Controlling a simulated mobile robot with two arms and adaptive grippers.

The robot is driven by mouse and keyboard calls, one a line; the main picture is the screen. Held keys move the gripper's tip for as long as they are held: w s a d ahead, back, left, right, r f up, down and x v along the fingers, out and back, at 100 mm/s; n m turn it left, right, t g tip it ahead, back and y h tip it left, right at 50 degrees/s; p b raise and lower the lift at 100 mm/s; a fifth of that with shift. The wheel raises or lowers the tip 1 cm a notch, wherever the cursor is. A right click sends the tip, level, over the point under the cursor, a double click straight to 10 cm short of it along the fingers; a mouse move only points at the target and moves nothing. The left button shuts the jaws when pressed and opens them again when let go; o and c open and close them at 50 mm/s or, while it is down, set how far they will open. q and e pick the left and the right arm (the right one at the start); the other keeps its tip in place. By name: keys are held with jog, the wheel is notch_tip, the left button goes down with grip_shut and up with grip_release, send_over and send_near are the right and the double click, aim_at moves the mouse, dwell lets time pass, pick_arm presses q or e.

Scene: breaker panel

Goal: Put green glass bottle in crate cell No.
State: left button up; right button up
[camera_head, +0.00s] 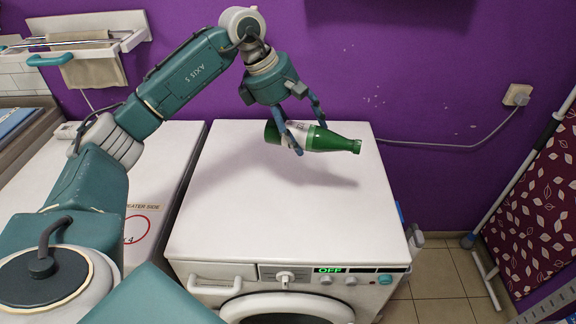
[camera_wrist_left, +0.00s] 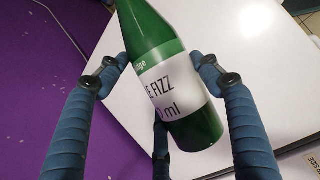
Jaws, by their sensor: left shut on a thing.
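A green glass bottle (camera_head: 330,140) with a white label lies sideways in the air above the white washing machine, its neck pointing right in the head view. My left gripper (camera_head: 297,138) is shut on it around the labelled body. In the left wrist view the bottle (camera_wrist_left: 170,80) sits between the blue fingers (camera_wrist_left: 165,75), its label partly readable as "FIZZ" and "ml". No crate or numbered cell shows in either view. My right gripper is not in view.
The washing machine top (camera_head: 270,215) is bare, with a shadow on it. Another white appliance (camera_head: 165,160) stands to its left. A purple wall (camera_head: 400,60) with a socket (camera_head: 517,95) and cable is behind. A patterned ironing board (camera_head: 540,200) leans at the right.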

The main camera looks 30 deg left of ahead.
pick_arm(q)
jog(key=w+a+r+n+y, duration=0.1)
jog(key=w+a+r+n, duration=0.1)
jog(key=a+n, duration=0.1)
jog(key=shift+t, duration=0.4)
notch_tip(320, 180, down, 15)
jog(key=p, duration=0.3)
jog(key=shift+w+f, duration=0.15)
notch_tip(320, 180, down, 4)
jog(key=shift+f+p, duration=0.15)
jog(key=shift+p, duration=0.45)
jog(key=o, duration=1.4)
jog(key=shift+f, duration=0.1)
jog(key=shift+c, duration=0.2)
